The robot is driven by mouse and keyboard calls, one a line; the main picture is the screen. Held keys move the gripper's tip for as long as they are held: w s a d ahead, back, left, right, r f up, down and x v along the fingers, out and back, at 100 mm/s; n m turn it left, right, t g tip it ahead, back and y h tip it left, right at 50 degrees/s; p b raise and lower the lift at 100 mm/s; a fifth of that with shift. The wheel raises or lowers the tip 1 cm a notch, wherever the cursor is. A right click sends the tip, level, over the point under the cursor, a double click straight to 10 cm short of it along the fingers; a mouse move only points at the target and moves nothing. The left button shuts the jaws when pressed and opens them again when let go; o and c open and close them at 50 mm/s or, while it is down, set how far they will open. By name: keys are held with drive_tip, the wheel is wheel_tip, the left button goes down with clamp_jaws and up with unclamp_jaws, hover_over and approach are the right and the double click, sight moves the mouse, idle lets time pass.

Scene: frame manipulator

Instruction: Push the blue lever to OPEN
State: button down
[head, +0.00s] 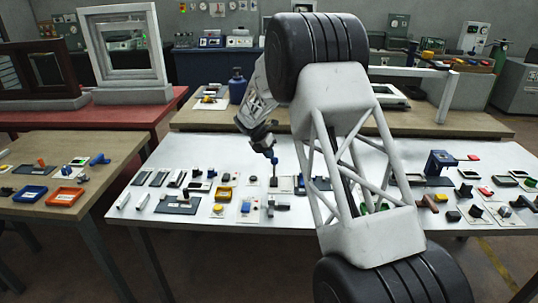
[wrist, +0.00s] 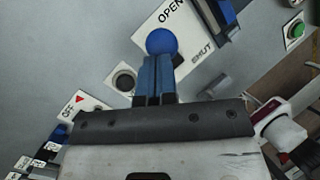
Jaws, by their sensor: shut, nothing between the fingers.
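The blue lever has a round blue knob (wrist: 161,41), which shows in the wrist view just beyond my fingertips. Its plate (wrist: 180,22) reads OPEN at the upper end and SHUT at the lower right. My gripper (wrist: 158,63) is shut and empty, with its blue fingers side by side against or very near the knob; I cannot tell whether they touch. In the head view my gripper (head: 269,148) reaches down to the knob (head: 274,160), on a stalk above the white table. The lever's stalk is hidden in the wrist view.
The white table (head: 160,225) holds several switches, buttons and small fixtures around the lever. In the wrist view a round dark button (wrist: 124,80) is left of my fingers and a green button (wrist: 295,31) is at the upper right. My arm hides part of the table.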

drive_tip(key=shift+r, duration=0.25)
drive_tip(key=shift+r, duration=0.6)
idle(0.3)
drive_tip(key=s+a+v, duration=0.1)
drive_tip(key=v, duration=1.2)
drive_tip(key=shift+s+f, duration=0.2)
drive_tip(key=shift+f, duration=0.15)
